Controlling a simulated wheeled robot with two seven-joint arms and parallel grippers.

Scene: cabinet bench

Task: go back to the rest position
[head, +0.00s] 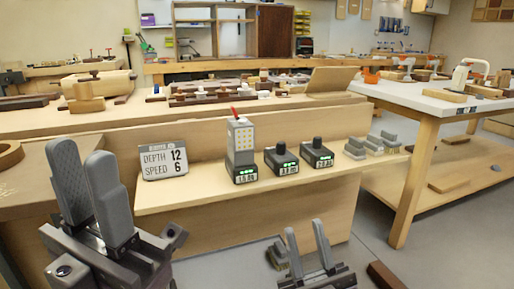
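My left gripper (80,152) is at the lower left of the head view, large and close to the camera. Its two grey fingers point up and stand apart, with nothing seen between them. My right gripper (304,225) is at the bottom centre, smaller in the picture. Its fingers also point up, with a clear gap and nothing between them. Both grippers appear in front of the wooden shelf (215,200), clear of the things on it.
On the shelf stand a sign (163,162) reading "DEPTH 12, SPEED 6", a charger holding a tall battery pack (240,138), two chargers with dark packs (281,160) (317,155), and several grey blocks (356,148). A white-topped table (420,98) is at right.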

